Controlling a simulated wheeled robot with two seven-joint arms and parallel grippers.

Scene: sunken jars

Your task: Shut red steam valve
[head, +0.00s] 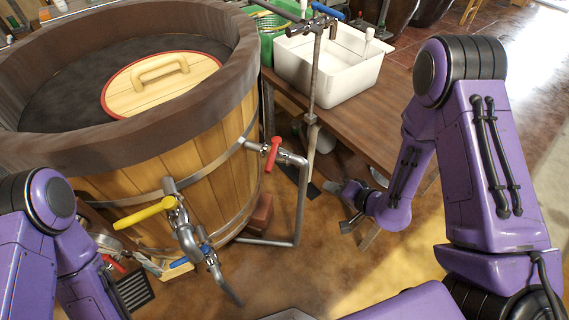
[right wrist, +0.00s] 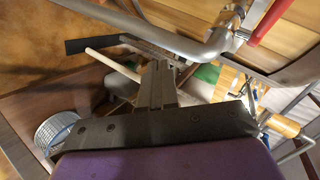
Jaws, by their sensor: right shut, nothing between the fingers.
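A red valve handle (head: 273,153) sits on a grey steel pipe (head: 302,195) at the right side of the wooden vat (head: 190,150). It points roughly upright, slightly tilted. In the right wrist view the red handle (right wrist: 268,22) shows at the upper right, beside the pipe. My right gripper (head: 338,190) is to the right of the pipe and below the handle, apart from both. Its fingers (right wrist: 158,85) are shut and empty. My left arm shows at the lower left of the head view; its gripper is not in view. A second red handle (head: 113,263) is low at the left.
A yellow handle (head: 145,213) and a blue handle (head: 192,257) sit on pipes at the vat's front. A wooden table (head: 350,125) with a white basin (head: 328,65) stands behind my right gripper. A thin upright pipe (head: 315,90) rises by the table.

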